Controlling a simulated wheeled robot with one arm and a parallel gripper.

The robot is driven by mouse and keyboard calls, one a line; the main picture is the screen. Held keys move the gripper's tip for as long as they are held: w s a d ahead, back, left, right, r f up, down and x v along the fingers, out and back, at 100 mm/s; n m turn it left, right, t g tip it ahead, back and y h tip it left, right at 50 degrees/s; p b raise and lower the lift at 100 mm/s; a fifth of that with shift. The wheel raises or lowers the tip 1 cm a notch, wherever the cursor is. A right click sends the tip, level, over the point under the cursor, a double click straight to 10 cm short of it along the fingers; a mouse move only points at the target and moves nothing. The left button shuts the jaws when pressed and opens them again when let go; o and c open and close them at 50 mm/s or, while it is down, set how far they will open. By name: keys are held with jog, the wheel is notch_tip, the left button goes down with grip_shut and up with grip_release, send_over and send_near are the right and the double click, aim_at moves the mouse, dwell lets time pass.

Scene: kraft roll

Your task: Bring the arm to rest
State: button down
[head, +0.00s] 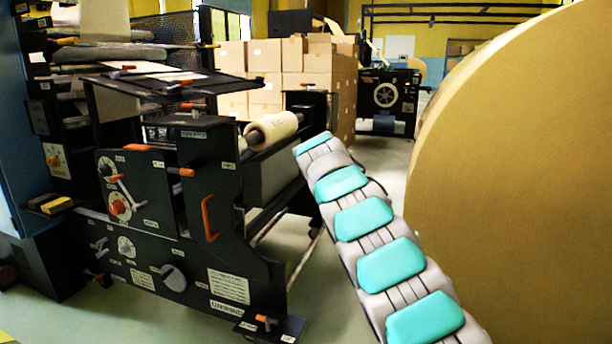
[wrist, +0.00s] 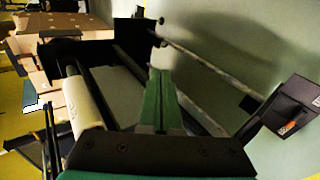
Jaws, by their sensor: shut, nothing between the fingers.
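My arm (head: 365,220), grey with teal pads, reaches from the bottom right up towards the middle of the head view, between the black machine and the huge brown roll. The arm's far end is beside the machine's pale roll; the fingers cannot be made out there. In the wrist view my gripper (wrist: 160,76) has its green fingers together, with nothing between them. The fingers point towards the machine's rollers and rods; whether they touch anything is hard to tell, but I see no contact.
The black machine (head: 160,210) stands left, with a pale roll (head: 272,130) that also shows in the wrist view (wrist: 86,106). The huge brown kraft roll (head: 525,180) fills the right. Stacked cartons (head: 268,62) and another machine (head: 387,98) stand behind. Some green floor is clear between.

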jog(key=s+d+m+g+h, duration=0.1)
jog(key=s+d+m+g, duration=0.15)
jog(key=s+d, duration=0.45)
jog(key=s+d+m+g+p, duration=0.1)
jog(key=s+d+m, duration=0.3)
jog(key=s, duration=0.6)
jog(key=s+d+m+g+h, duration=0.1)
jog(key=s+d+m+g, duration=0.15)
jog(key=s+d, duration=0.45)
jog(key=s+a+f+m+g+y, duration=0.1)
jog(key=s+a+f+m+g, duration=0.1)
jog(key=s, duration=1.2)
jog(key=s+a+f+m+g+y+p, duration=0.1)
jog(key=s+a+f, duration=0.3)
jog(key=s, duration=1.1)
jog(key=s+a+f+m+g+y+p, duration=0.1)
jog(key=s+f, duration=0.6)
jog(key=s, duration=0.8)
jog(key=a+m+g+y, duration=0.1)
jog(key=a+m+g, duration=0.1)
jog(key=shift+m, duration=0.3)
